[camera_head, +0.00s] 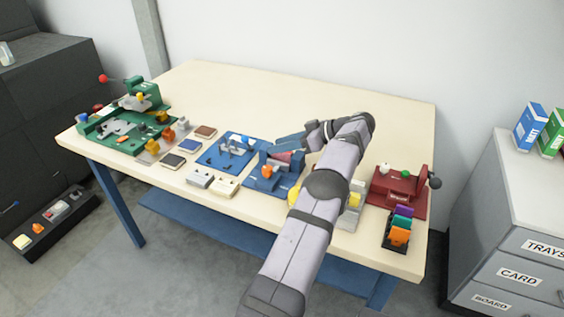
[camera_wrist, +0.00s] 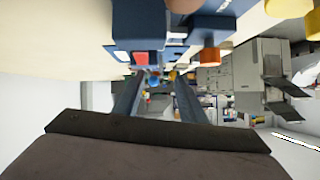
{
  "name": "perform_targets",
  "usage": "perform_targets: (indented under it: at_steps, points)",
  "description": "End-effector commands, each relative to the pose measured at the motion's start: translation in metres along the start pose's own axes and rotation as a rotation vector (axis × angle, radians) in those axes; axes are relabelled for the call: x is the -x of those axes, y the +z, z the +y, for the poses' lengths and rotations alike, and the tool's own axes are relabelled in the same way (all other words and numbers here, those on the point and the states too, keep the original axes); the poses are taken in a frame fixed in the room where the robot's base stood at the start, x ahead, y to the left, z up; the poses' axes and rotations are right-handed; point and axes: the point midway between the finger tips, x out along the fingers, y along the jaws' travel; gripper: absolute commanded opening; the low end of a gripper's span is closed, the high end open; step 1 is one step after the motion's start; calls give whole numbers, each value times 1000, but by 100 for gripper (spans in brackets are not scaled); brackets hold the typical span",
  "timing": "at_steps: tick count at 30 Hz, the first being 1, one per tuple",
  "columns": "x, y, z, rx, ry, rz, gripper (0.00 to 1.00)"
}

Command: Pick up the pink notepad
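In the wrist view a red-pink face (camera_wrist: 140,58) sits in a slot of the blue fixture (camera_wrist: 150,22), just above the fingers in the picture.
A green fixture (camera_head: 125,130) stands at the table's left, and a blue plate (camera_head: 228,152) nearer the middle. A dark red press (camera_head: 400,192) and a rack of coloured pads (camera_head: 398,228) are on the right. The back of the table (camera_head: 250,92) is clear.

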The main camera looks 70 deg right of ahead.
Motion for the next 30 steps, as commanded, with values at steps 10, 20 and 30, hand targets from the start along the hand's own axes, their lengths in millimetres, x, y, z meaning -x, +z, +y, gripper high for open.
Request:
perform_targets:
  at_steps: [10,20,30]
  points:
    - [60,31,23,134,83,101,38]
    - [48,29,24,135,82,103,38]
    - [34,28,25,134,83,101,38]
